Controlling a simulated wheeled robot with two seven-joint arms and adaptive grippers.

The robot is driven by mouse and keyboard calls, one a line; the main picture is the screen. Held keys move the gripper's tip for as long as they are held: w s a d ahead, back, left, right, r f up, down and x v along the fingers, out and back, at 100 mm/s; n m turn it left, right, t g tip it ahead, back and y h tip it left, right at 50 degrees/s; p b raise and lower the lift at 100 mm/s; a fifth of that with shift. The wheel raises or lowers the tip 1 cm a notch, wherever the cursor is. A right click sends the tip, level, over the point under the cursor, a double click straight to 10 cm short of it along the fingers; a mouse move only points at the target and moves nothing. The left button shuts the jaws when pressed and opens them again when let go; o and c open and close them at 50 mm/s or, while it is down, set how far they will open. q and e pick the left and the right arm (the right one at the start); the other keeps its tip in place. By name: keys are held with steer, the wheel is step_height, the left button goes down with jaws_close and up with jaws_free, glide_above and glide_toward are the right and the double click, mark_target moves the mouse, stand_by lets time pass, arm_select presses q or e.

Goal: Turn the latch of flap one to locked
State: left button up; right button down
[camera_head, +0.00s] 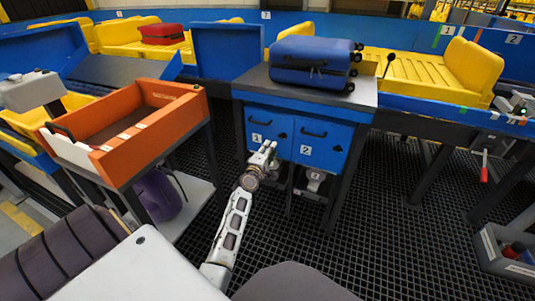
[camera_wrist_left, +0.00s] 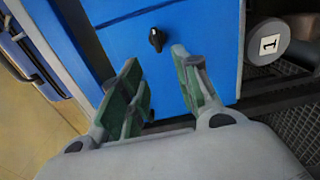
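Flap one (camera_head: 262,122), a blue panel labelled 1, is the left one of two on the front of the blue stand. Its small black latch (camera_head: 283,134) is at its right side. In the left wrist view the latch (camera_wrist_left: 156,39) is a dark knob longer up and down the picture on the blue panel (camera_wrist_left: 195,22). My left gripper (camera_head: 267,150) is in front of the lower part of flap one. In the wrist view its green-padded fingers (camera_wrist_left: 157,62) are apart, with the latch beyond the gap and nothing between them. My right gripper is not in view.
Flap two (camera_head: 322,144) is to the right, with its own handle and latch. A blue suitcase (camera_head: 312,62) lies on the stand top. A grey round part labelled 1 (camera_wrist_left: 268,43) is right of the panel. An orange tray (camera_head: 185,123) stands at the left.

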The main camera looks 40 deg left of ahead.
arm_select(q)
steer(key=shift+v, duration=1.05)
steer(key=shift+f, duration=0.1)
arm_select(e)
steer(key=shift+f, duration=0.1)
